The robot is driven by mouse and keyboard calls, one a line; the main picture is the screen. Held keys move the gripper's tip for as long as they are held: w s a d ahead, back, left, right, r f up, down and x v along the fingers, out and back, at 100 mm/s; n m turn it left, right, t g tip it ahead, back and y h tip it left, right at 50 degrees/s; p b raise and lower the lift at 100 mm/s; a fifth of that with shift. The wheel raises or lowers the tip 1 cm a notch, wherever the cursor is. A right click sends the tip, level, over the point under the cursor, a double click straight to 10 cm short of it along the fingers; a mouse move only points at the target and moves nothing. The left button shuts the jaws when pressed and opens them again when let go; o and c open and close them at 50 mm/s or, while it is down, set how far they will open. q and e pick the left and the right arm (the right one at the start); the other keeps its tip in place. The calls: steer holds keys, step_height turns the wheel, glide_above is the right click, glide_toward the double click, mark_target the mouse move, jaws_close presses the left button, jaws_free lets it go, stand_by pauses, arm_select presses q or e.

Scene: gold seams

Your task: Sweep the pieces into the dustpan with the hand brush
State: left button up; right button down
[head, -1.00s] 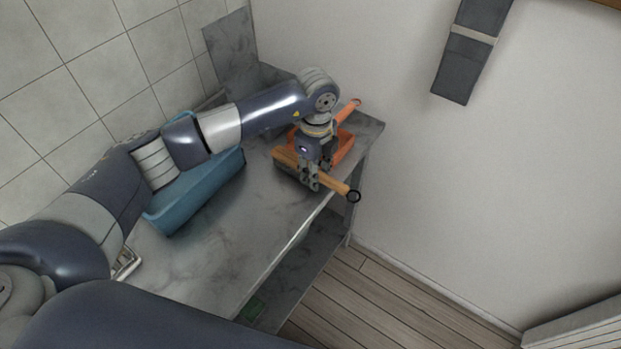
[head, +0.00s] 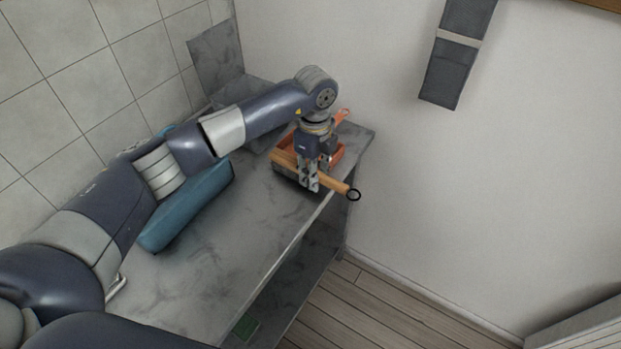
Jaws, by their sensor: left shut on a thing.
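The hand brush has a wooden back and handle (head: 336,186) ending in a dark ring, with dark bristles underneath at its left end. My left gripper (head: 311,188) is shut on the brush near its middle, above the table. The orange dustpan (head: 339,155) lies on the table just behind the brush, its handle pointing toward the back right corner. My gripper and the brush hide part of the dustpan. I cannot make out any pieces. I cannot tell whether the bristles touch the tabletop. My right gripper is not in view.
The grey stone-like table (head: 235,235) has clear room in front and left of the brush. A blue bin-like object (head: 190,208) stands on it beneath my left arm. The wall is close behind the dustpan.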

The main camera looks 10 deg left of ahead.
arm_select(q)
steer(key=shift+w+d+r, duration=0.1)
steer(key=shift+w+d, duration=0.1)
steer(key=shift+w, duration=0.25)
steer(key=shift+w+b, duration=0.15)
steer(key=shift+b, duration=0.15)
steer(key=shift+w+d+r, duration=0.1)
steer(key=shift+w, duration=0.1)
steer(key=shift+r, duration=0.1)
steer(key=shift+w+r+p, duration=0.1)
steer(key=shift+r+p, duration=1.65)
steer(key=shift+r, duration=0.85)
